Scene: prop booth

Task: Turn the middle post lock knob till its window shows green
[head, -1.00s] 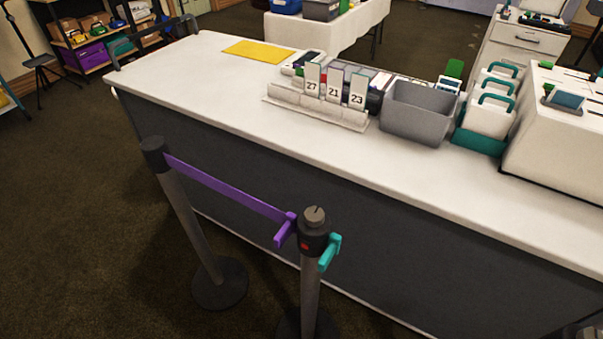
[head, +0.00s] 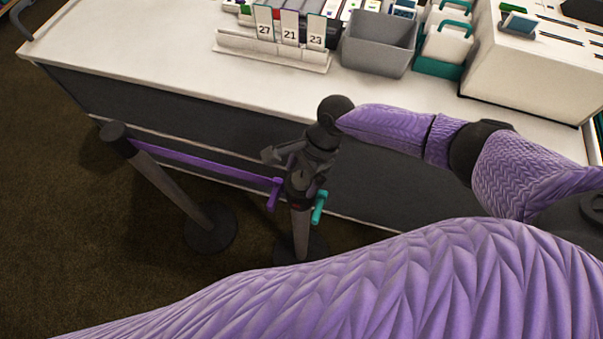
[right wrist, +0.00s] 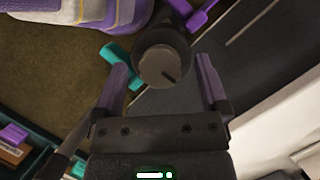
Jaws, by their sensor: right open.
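The middle post (head: 300,232) stands in front of the counter, with a purple belt end (head: 274,194) on its left and a teal clip (head: 319,207) on its right. A small reddish window shows faintly on its dark collar. My right gripper (head: 291,162) is over the post top and hides most of the knob in the head view. In the right wrist view, the round grey knob (right wrist: 162,68) with a dark slot sits between the spread fingers of the right gripper (right wrist: 161,66), with gaps on both sides. My left gripper is out of view.
A second post (head: 172,185) stands to the left, joined by the purple belt (head: 205,161). The white counter (head: 130,55) runs behind, with number cards (head: 289,28), a grey bin (head: 379,43) and a white slotted box (head: 530,70). Open floor lies at left.

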